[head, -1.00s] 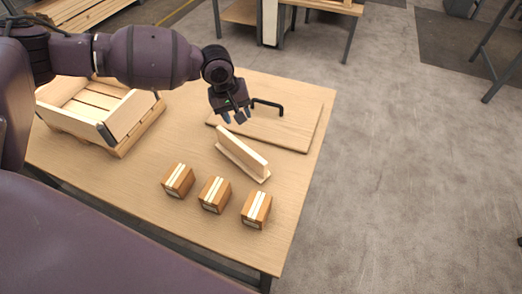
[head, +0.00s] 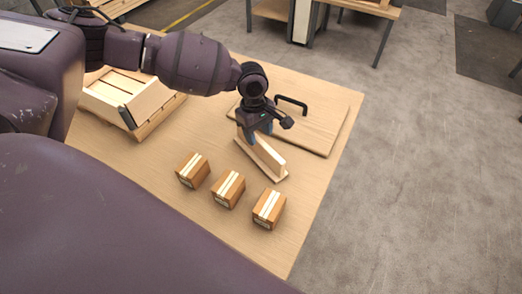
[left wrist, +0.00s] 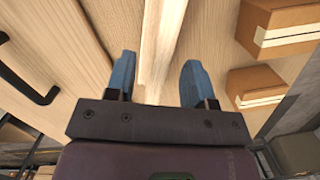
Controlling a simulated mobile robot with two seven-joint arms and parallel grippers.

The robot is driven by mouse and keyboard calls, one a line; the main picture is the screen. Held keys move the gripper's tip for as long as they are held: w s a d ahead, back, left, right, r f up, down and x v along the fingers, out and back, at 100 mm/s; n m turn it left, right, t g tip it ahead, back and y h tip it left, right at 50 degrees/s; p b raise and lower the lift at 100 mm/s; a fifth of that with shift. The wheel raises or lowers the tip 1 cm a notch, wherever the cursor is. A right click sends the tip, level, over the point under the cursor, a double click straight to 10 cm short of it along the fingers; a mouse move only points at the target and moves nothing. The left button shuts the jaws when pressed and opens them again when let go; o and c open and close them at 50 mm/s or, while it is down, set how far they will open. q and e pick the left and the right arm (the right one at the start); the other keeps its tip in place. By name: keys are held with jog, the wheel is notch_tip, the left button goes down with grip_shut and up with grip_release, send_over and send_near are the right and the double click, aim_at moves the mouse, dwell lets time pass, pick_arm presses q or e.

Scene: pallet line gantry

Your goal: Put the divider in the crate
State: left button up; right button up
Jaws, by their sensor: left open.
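The divider (head: 267,157) is a pale wooden upright board on a flat base, standing on the table. My left gripper (head: 259,132) is over the divider's far end, pointing down. In the left wrist view the open blue fingertips (left wrist: 152,78) sit on either side of the divider's upright board (left wrist: 157,45), with gaps visible, so it is not clamped. The crate (head: 140,98) is a pale slatted wooden box at the table's left, partly hidden by my left arm. My right gripper is not in view.
Several small brown cartons with pale stripes, one of them here (head: 229,189), stand in a row in front of the divider. A wooden board with a black handle (head: 291,103) lies behind it. Bare tabletop (head: 205,125) lies between crate and divider.

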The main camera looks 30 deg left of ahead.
aim_at(259, 149)
pick_arm(q)
jog(key=f, duration=0.1)
jog(key=f+b, duration=0.1)
jog(key=f, duration=0.3)
jog(key=shift+s+d+b, duration=0.25)
jog(key=shift+d+b, duration=0.1)
jog(key=shift+d, duration=0.05)
jog(key=shift+c, duration=0.2)
grip_shut()
